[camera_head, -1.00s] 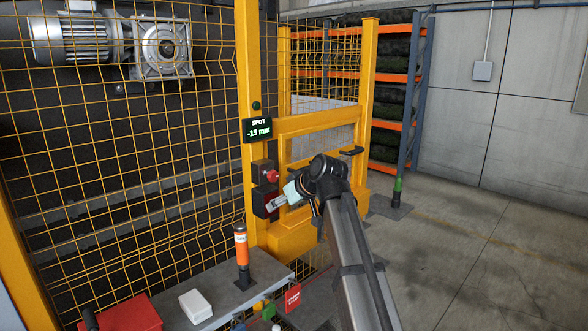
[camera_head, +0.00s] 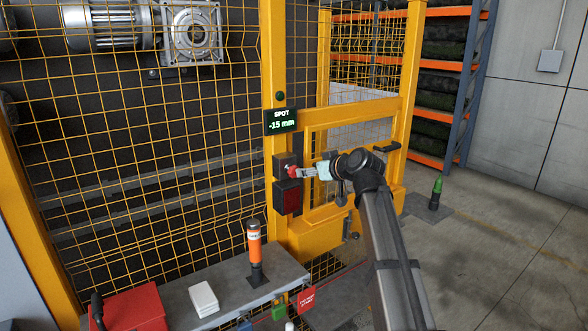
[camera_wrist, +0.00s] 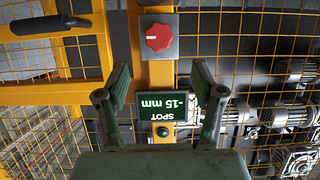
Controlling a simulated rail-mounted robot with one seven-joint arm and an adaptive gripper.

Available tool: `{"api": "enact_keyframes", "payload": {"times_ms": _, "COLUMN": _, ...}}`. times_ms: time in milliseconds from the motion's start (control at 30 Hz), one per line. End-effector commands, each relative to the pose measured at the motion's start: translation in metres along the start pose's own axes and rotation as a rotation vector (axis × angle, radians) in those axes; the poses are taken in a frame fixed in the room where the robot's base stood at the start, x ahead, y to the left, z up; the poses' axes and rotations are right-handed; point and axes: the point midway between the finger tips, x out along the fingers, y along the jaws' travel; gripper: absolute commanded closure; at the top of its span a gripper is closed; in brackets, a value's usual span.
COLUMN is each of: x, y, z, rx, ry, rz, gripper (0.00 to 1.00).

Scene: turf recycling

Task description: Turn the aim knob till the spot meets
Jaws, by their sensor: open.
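The red aim knob (camera_wrist: 159,37) sits on a grey plate on the yellow post. A white mark on it points left in the wrist view. It also shows in the head view (camera_head: 291,172), partly behind my gripper (camera_head: 306,172). In the wrist view my gripper (camera_wrist: 161,85) has its two fingers spread with nothing between them; the knob lies beyond the fingertips, near the top of the picture. Whether a fingertip touches it I cannot tell. The spot display (camera_head: 281,121) above the knob reads -15 mm; it appears upside down in the wrist view (camera_wrist: 164,107).
A dark red panel (camera_head: 288,197) is below the knob. Yellow mesh fencing (camera_head: 150,140) runs left of the post. A grey bench (camera_head: 225,298) in front carries an orange beacon (camera_head: 254,241), a white box (camera_head: 203,298) and a red case (camera_head: 130,310).

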Motion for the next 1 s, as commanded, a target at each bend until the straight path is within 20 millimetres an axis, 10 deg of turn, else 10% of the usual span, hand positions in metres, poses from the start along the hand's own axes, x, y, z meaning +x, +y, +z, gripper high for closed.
{"api": "enact_keyframes", "payload": {"times_ms": 500, "x": 0.092, "y": 0.001, "z": -0.002, "rx": 0.0, "ry": -0.001, "rz": 0.0, "gripper": 0.32}}
{"api": "enact_keyframes", "payload": {"times_ms": 1000, "x": 0.106, "y": 0.001, "z": 0.001, "rx": 0.0, "ry": 0.0, "rz": 0.001, "gripper": 0.32}}
